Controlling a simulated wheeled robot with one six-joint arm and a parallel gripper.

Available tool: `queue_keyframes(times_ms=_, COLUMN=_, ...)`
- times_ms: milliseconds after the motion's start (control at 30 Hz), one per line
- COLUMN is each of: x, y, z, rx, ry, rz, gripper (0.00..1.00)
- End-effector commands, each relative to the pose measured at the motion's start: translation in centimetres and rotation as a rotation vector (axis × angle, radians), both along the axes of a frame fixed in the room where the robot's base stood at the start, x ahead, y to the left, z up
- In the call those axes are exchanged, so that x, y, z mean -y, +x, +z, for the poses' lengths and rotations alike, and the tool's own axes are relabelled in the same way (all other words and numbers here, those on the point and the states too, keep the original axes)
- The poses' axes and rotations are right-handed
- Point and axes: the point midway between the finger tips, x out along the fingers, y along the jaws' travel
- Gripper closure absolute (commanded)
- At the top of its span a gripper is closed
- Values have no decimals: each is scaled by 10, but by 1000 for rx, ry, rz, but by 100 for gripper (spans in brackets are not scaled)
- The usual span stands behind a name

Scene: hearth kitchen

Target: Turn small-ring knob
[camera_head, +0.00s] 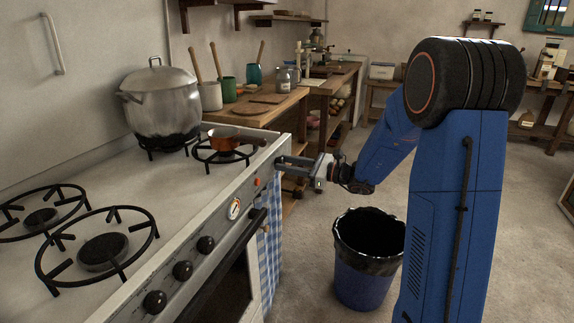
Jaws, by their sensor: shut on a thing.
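My gripper (281,166) is at the far right end of the stove's front panel (222,224). Its jaws are shut on a knob there, which they almost wholly hide; I take it to be the small-ring knob, but its angle cannot be read. Nearer along the panel are three black knobs (183,270), a round white gauge (234,209) and a small orange-red button or light (257,181). A small orange-brown pan (228,139) sits on the back right burner (210,155), close to my gripper. No flame shows.
A large steel pot (161,100) stands on the rear burner. Two front burners (103,250) are bare. A blue checked towel (268,250) hangs from the oven handle (250,232). A lined blue bin (362,286) stands on the floor below my arm.

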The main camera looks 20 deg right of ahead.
Motion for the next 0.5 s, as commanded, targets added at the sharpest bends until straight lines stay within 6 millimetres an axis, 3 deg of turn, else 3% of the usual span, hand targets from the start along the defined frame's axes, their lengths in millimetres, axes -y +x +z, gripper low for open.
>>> queue_keyframes(times_ms=500, x=0, y=0, z=-2, rx=-299, ry=214, rz=-1, gripper=92)
